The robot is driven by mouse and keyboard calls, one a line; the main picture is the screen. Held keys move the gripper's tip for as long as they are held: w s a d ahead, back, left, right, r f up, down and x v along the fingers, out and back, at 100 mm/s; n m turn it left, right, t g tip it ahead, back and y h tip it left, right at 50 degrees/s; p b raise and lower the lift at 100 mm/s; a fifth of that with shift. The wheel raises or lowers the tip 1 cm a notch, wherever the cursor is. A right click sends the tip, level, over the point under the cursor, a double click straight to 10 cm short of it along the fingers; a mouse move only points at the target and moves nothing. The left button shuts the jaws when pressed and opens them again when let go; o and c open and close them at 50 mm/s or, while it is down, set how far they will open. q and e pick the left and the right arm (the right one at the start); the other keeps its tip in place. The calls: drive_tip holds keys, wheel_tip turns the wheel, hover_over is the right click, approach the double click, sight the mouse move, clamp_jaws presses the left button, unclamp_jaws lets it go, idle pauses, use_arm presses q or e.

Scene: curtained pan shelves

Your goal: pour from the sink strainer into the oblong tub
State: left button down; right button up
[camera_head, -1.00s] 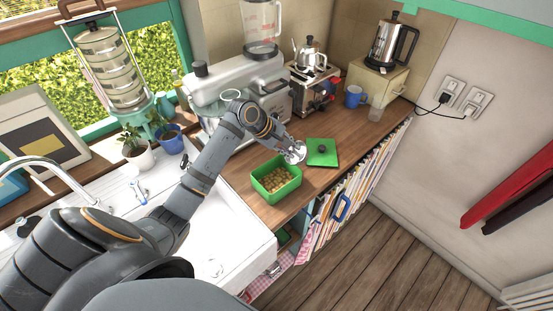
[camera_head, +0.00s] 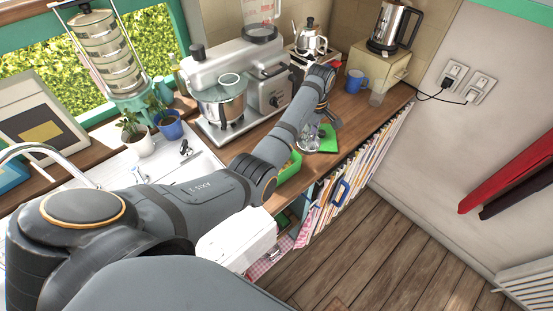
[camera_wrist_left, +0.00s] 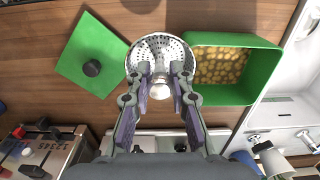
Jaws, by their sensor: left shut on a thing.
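The sink strainer is a round silver perforated cup with a central knob. It shows in the left wrist view (camera_wrist_left: 178,54) and, small, in the head view (camera_head: 308,140). My left gripper (camera_wrist_left: 161,84) is shut on its knob; in the head view the gripper (camera_head: 318,130) is partly hidden by its own arm. I see no loose contents in the strainer. The green oblong tub (camera_wrist_left: 234,97) lies right of the strainer in the wrist view and holds many tan pieces. In the head view my arm covers most of the tub (camera_head: 288,176). My right gripper is not in view.
A green lid (camera_wrist_left: 90,50) with a black knob lies on the wooden counter, left of the strainer in the wrist view. A stand mixer (camera_head: 235,80), blue mug (camera_head: 355,81) and toaster stand behind. The sink (camera_head: 195,165) is at the left.

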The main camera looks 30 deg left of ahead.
use_arm(q)
drive_tip(key=shift+s, duration=0.1)
drive_tip(key=shift+r, duration=0.2)
drive_tip(key=r+p, duration=0.2)
drive_tip(key=p, duration=0.1)
drive_tip(key=shift+r, duration=0.35)
